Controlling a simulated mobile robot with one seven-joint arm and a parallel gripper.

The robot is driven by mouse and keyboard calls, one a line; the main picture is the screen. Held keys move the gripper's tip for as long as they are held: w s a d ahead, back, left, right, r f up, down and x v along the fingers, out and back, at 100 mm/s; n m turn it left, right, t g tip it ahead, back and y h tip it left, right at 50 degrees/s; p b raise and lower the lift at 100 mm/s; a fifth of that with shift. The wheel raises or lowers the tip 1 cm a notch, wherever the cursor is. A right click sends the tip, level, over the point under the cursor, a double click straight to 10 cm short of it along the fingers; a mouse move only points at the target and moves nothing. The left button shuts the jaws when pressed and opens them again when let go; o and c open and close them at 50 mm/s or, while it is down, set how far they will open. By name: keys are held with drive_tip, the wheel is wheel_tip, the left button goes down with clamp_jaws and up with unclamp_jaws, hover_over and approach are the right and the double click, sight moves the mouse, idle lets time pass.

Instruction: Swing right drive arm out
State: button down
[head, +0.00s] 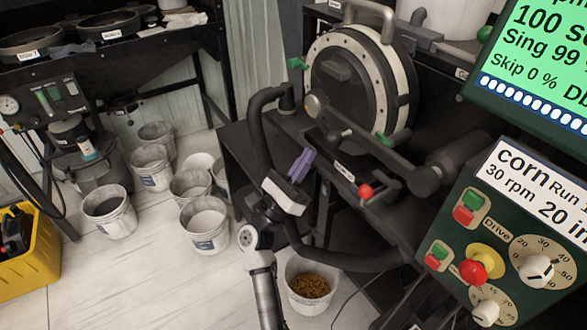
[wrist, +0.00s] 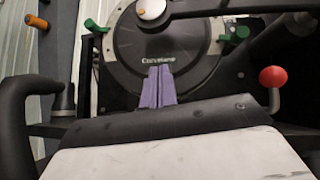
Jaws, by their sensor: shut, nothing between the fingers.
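A dark drive arm (head: 372,147) crosses low in front of the seed meter (head: 345,85). It runs from a pale round knob (head: 314,105) at its left end to a thick dark cylinder (head: 455,160) on the right. In the wrist view the drive arm (wrist: 230,8) crosses the top of the meter's dark disc (wrist: 150,45), with the knob (wrist: 151,8) over the disc. My gripper (head: 308,154) has purple fingers, shut and empty, left of and below the knob. In the wrist view the fingertips (wrist: 160,68) point at the disc's lower part, apart from the knob.
A red ball-topped lever (head: 365,191) stands right of my gripper; it also shows in the wrist view (wrist: 273,77). Green latches (head: 297,63) sit at the meter's rim. A control panel (head: 510,225) fills the right. A black curved tube (head: 256,125) is at left; buckets (head: 206,225) stand on the floor.

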wheel_tip(320, 180, up, 6)
drive_tip(key=w+d+p, duration=0.1)
drive_tip(key=w+p, duration=0.1)
drive_tip(key=p, duration=0.1)
drive_tip(key=shift+f, duration=0.1)
drive_tip(key=shift+a+r+m+g+h+b, duration=0.15)
drive_tip(key=shift+r+m+g+h+b, duration=0.45)
drive_tip(key=shift+r+m+h, duration=0.15)
wheel_tip(320, 180, up, 18)
drive_tip(key=m+g+h+b, duration=0.5)
drive_tip(key=m+g+b, duration=0.4)
drive_tip(key=m+g, duration=0.8)
hover_over(315, 119)
drive_tip(key=s+d, duration=0.1)
drive_tip(key=s, duration=0.3)
drive_tip(key=m+t, duration=0.1)
drive_tip(key=s+d+r+m+g+y, duration=0.4)
drive_tip(key=s+d+r+m+y, duration=0.2)
drive_tip(key=s+d+r+m, duration=0.2)
drive_tip(key=shift+s+d+r+m+g, duration=0.15)
drive_tip(key=shift+s+r+m+g, duration=0.25)
drive_tip(key=shift+s+r+m, duration=0.8)
